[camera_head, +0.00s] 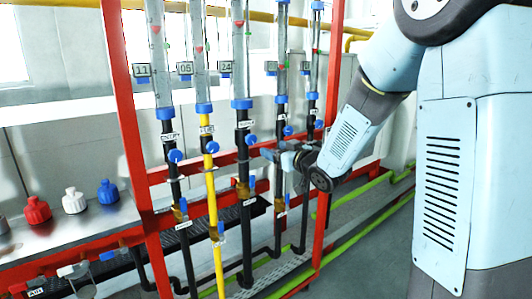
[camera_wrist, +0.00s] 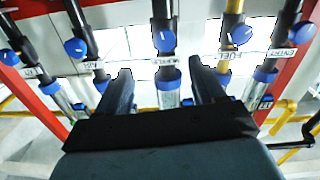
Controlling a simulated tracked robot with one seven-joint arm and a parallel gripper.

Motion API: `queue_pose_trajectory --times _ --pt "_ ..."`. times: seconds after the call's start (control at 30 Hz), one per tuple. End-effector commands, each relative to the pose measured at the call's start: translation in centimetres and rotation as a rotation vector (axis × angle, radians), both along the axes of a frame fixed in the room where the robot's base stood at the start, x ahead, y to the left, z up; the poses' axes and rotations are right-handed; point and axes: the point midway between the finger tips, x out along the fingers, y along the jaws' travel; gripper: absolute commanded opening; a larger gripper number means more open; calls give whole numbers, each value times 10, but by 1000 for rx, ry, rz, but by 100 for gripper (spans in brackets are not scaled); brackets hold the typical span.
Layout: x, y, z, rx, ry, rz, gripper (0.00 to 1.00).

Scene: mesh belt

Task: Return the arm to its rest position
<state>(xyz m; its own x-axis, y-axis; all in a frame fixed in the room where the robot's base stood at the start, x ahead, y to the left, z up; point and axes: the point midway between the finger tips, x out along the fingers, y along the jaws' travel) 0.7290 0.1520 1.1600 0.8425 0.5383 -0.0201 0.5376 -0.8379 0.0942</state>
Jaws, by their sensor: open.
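My arm reaches in from the right in the head view and ends in my gripper (camera_head: 274,155), beside the pipe rack at the height of the blue valve knobs. In the wrist view my gripper (camera_wrist: 165,92) shows two dark fingers spread apart, with nothing held between them. A blue knob (camera_wrist: 163,41) on the middle black pipe appears beyond the gap between the fingers. From these views I cannot tell whether a finger touches a pipe.
A red frame (camera_head: 128,140) holds several vertical pipes with blue knobs, including a yellow pipe (camera_head: 211,190). Red, white and blue bottles (camera_head: 74,200) stand on a metal counter at left. Green pipes (camera_head: 350,240) run low at right, with open floor beside them.

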Motion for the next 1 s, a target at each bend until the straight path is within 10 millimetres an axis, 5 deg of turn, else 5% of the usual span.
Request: queue_pose_trajectory --times 0.27,0.47,0.7,1.0 --pt "-21 -61 23 -75 142 -217 68" --pt "-59 -105 31 -124 301 -368 68" --pt "-127 -143 33 -160 517 -497 68" --pt "-237 -161 26 -193 807 -573 68"
